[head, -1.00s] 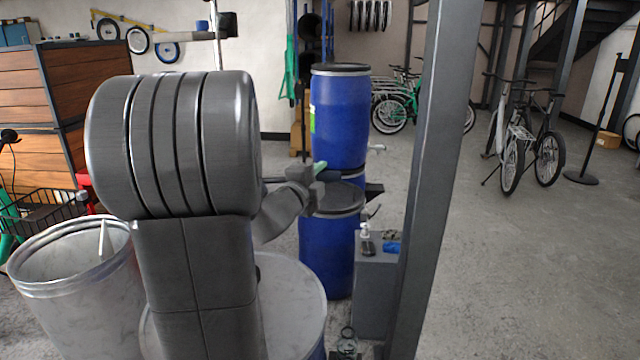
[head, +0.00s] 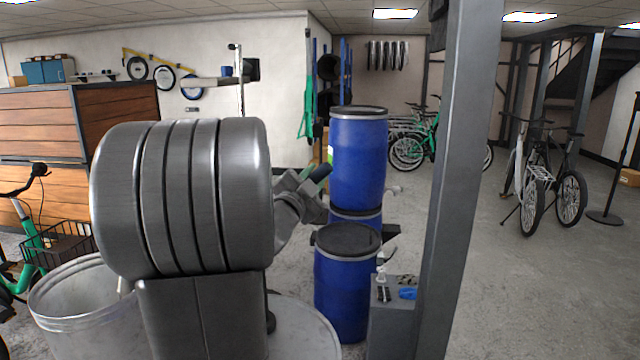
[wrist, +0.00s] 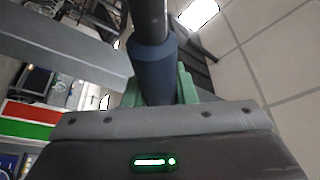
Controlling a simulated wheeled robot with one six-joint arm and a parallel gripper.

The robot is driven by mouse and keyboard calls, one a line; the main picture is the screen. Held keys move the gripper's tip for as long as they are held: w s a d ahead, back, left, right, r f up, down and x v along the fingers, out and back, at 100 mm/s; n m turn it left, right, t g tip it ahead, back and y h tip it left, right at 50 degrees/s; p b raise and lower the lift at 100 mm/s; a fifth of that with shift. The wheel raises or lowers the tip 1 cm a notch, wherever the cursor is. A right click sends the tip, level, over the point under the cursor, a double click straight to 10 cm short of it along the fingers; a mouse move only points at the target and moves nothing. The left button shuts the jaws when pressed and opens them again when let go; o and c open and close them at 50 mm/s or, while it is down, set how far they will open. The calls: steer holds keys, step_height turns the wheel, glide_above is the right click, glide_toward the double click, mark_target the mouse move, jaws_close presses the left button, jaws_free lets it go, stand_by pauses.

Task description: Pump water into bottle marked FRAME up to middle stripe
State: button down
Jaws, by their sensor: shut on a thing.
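My gripper (wrist: 158,92) has green fingers, shut around a dark blue cylindrical grip (wrist: 152,66) on a grey rod in the wrist view. In the head view my gripper (head: 316,184) is small, beyond my large grey arm joint, just left of the upper blue drum; what it holds is hard to make out there. A small bottle with a white pump top (head: 382,286) stands on a grey cabinet. No bottle with a readable FRAME mark or stripes is visible. My arm hides part of the middle.
A grey post (head: 458,180) stands right of the cabinet (head: 392,330). An open pale drum (head: 75,310) is at lower left. Open floor lies to the right, with parked bikes (head: 540,190).

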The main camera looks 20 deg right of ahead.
steer(key=shift+a+r, duration=0.1)
steer(key=shift+r, duration=0.15)
steer(key=c, duration=1.2)
jaws_free()
steer(key=shift+o, duration=0.2)
steer(key=shift+f, duration=0.1)
steer(key=b+v, duration=0.3)
steer(key=v, duration=1)
steer(key=shift+s+a, duration=0.25)
